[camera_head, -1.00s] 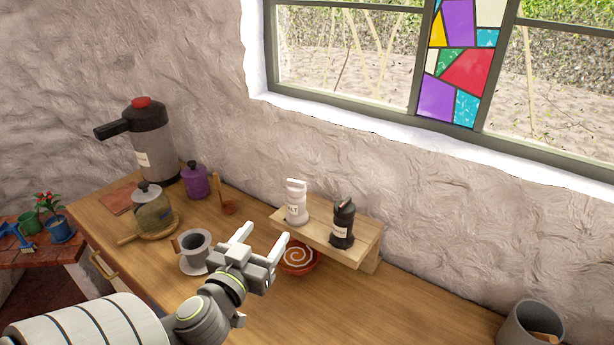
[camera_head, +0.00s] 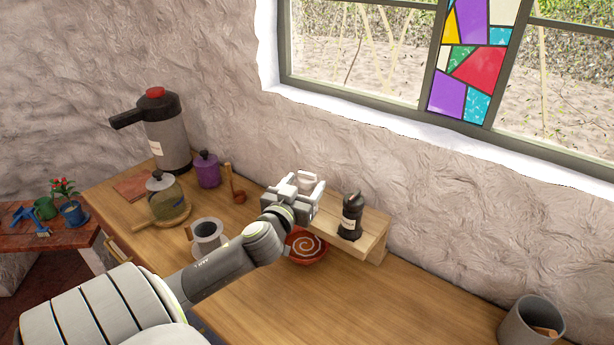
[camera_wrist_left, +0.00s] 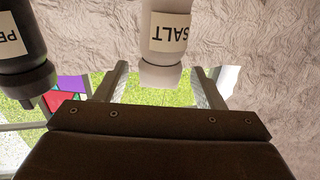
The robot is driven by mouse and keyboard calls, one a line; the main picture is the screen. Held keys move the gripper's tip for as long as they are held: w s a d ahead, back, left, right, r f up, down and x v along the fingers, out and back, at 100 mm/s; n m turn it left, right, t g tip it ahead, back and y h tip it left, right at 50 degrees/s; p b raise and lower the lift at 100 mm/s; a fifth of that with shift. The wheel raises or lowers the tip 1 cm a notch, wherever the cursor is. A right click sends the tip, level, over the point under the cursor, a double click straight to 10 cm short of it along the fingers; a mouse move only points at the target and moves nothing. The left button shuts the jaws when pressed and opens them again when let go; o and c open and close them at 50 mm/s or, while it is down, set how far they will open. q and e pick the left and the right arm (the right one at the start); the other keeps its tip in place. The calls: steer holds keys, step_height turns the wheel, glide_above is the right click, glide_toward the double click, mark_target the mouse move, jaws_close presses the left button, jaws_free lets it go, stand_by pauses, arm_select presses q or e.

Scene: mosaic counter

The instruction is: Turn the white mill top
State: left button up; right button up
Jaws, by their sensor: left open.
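The white mill (camera_head: 308,180) stands on the small wooden shelf and is mostly hidden behind my left gripper (camera_head: 310,187) in the head view. In the left wrist view the white mill (camera_wrist_left: 168,35) appears upside down with a SALT label. Its top (camera_wrist_left: 160,76) is between the two fingers of my left gripper (camera_wrist_left: 158,88), with a gap visible on each side. The gripper is open and holds nothing. My right gripper is not in view.
A black pepper mill (camera_head: 351,218) stands close to the right on the wooden shelf (camera_head: 376,232). A red bowl (camera_head: 308,249) sits below it. A grey cup (camera_head: 207,236) and a glass pot (camera_head: 163,197) are to the left. The front counter (camera_head: 330,305) is clear.

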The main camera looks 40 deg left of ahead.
arm_select(q)
steer(key=shift+x, duration=1.2)
steer(key=c, duration=1)
